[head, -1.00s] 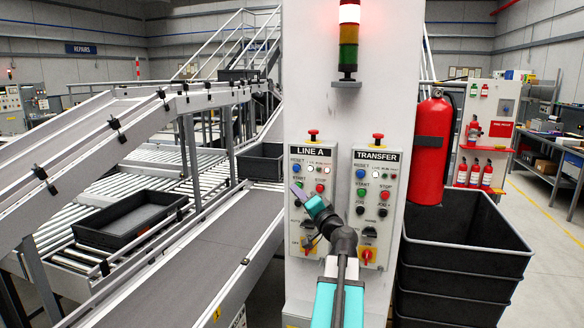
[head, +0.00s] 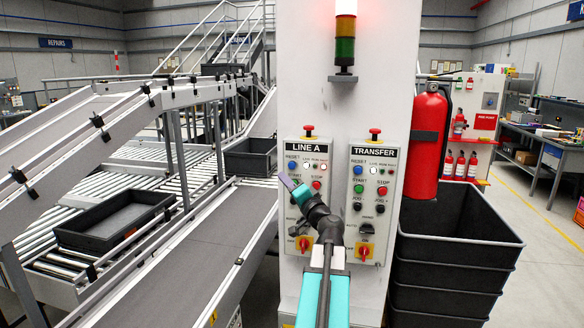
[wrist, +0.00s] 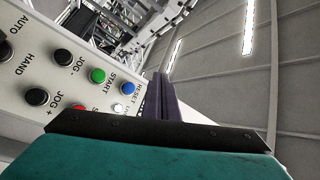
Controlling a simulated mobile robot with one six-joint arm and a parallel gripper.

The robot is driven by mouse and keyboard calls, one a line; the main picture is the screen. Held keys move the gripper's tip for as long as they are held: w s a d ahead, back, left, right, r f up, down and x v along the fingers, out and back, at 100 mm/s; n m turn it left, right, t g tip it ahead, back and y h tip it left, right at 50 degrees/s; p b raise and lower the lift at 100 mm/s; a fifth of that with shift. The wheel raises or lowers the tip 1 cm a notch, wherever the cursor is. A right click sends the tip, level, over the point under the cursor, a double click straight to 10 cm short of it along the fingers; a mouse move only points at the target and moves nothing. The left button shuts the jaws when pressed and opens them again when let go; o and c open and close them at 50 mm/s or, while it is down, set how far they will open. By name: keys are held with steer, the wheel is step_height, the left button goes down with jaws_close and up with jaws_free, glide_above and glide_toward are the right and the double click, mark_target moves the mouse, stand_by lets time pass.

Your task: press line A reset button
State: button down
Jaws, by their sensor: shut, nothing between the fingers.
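The LINE A panel (head: 304,146) is on the white column, left of the TRANSFER panel. Its blue reset button (head: 292,165) is at the upper left, above the green start button; it also shows in the wrist view (wrist: 128,88), beside the fingers. My gripper (head: 269,176) is shut and empty. In the head view its tips lie left of the panel's edge, a little lower than the reset button. In the wrist view the dark purple fingers (wrist: 158,92) are right of the blue button, apart from it in the picture. The depth gap is unclear.
The TRANSFER panel (head: 374,152) has its own blue button (head: 358,170). A red extinguisher (head: 428,140) hangs right of the column, above stacked black crates (head: 455,240). A conveyor (head: 190,255) runs to the left. The stack light (head: 345,30) glows red on top.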

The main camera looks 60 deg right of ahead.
mark_target(289, 165)
steer(key=shift+w+d, duration=0.4)
steer(key=shift+d, duration=1)
steer(key=shift+w+d, duration=0.45)
steer(key=shift+d, duration=0.9)
steer(key=shift+w+d, duration=0.4)
steer(key=shift+d, duration=1)
steer(key=shift+w+d+f+b, duration=0.15)
steer(key=shift+d+b, duration=0.15)
steer(key=shift+b, duration=0.2)
steer(key=shift+w+d+b, duration=0.25)
steer(key=shift+d+b, duration=0.5)
steer(key=shift+d, duration=0.1)
stand_by(0.7)
steer(key=shift+a, duration=0.1)
stand_by(0.4)
steer(key=shift+s+a+b, duration=0.2)
steer(key=shift+a+b, duration=0.05)
steer(key=shift+a, duration=0.3)
steer(key=shift+s+a+b, duration=0.15)
steer(key=shift+a+b, duration=0.1)
steer(key=shift+a, duration=0.25)
